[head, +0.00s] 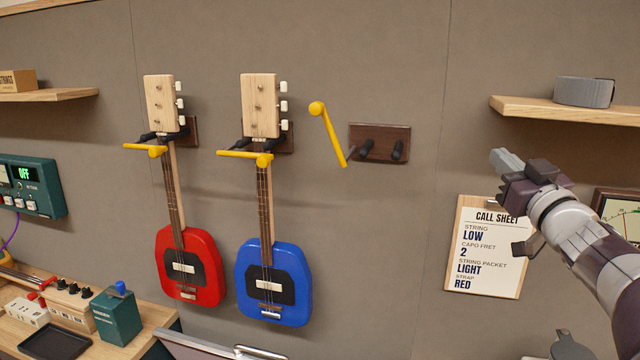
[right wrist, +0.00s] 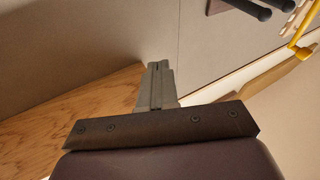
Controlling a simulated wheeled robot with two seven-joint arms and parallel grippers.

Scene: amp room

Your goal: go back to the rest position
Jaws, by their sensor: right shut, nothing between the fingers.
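My right gripper (head: 507,160) is raised at the right of the head view, in front of the wall and above the call sheet. Its fingers are together with nothing between them. In the right wrist view the closed fingers (right wrist: 156,85) point toward the grey wall, beside a wooden shelf board (right wrist: 85,115). My left gripper is not in the head view.
A red guitar (head: 190,268) and a blue guitar (head: 275,282) hang on the wall. Right of them is an empty hanger (head: 379,143) with a yellow lever (head: 331,135). The call sheet (head: 487,247) hangs below my right gripper.

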